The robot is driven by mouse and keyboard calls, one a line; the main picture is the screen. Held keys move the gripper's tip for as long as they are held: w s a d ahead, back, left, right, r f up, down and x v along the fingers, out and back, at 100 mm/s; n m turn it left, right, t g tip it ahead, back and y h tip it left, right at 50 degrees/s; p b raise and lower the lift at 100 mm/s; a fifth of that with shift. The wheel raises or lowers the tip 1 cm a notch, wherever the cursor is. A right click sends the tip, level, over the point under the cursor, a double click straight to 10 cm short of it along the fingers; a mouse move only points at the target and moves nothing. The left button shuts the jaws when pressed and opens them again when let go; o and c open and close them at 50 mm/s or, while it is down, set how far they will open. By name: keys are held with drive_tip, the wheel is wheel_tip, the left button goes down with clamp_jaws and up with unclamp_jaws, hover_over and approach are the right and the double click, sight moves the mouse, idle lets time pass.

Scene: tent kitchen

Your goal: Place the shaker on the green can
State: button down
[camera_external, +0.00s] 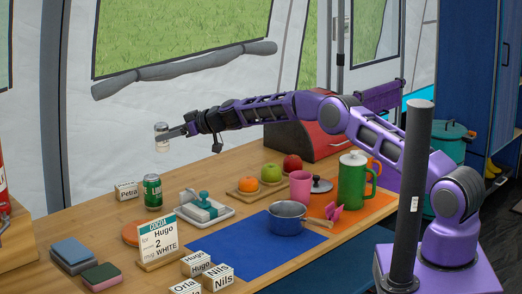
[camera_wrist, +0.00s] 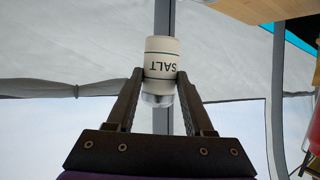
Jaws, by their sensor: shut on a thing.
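The shaker (camera_external: 161,134) is a small white salt shaker, lettered SALT in the wrist view (camera_wrist: 162,58). My gripper (camera_external: 184,131) is shut on it, with one finger on each side in the wrist view (camera_wrist: 155,90). The shaker is held in the air, roughly upright in the external view. The green can (camera_external: 152,191) stands upright on the wooden table (camera_external: 95,225), below the shaker and slightly left of it in the picture. There is a clear gap between them. The can does not show in the wrist view.
A white name block (camera_external: 127,190) stands left of the can. A tray with a teal-handled thing (camera_external: 205,207) and a cocoa card (camera_external: 158,239) are near it. A blue pot (camera_external: 287,217), green pitcher (camera_external: 354,182) and fruit board (camera_external: 247,194) stand farther right.

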sight(157, 127)
drive_tip(key=shift+n+g+y, duration=0.3)
drive_tip(key=shift+n+g, duration=0.3)
drive_tip(key=shift+g, duration=0.1)
drive_tip(key=s+a+r, duration=0.2)
drive_tip(key=s+r, duration=0.1)
drive_tip(key=shift+s+a+r, duration=0.1)
drive_tip(key=shift+s+a, duration=0.1)
drive_tip(key=shift+a, duration=0.15)
drive_tip(key=shift+s+a, duration=0.15)
drive_tip(key=shift+s, duration=0.1)
wheel_tip(157, 127, down, 10)
drive_tip(key=shift+r+b, duration=0.25)
drive_tip(key=shift+b, duration=0.5)
drive_tip(key=shift+f, duration=0.2)
drive_tip(key=shift+c, duration=1.4)
unclamp_jaws()
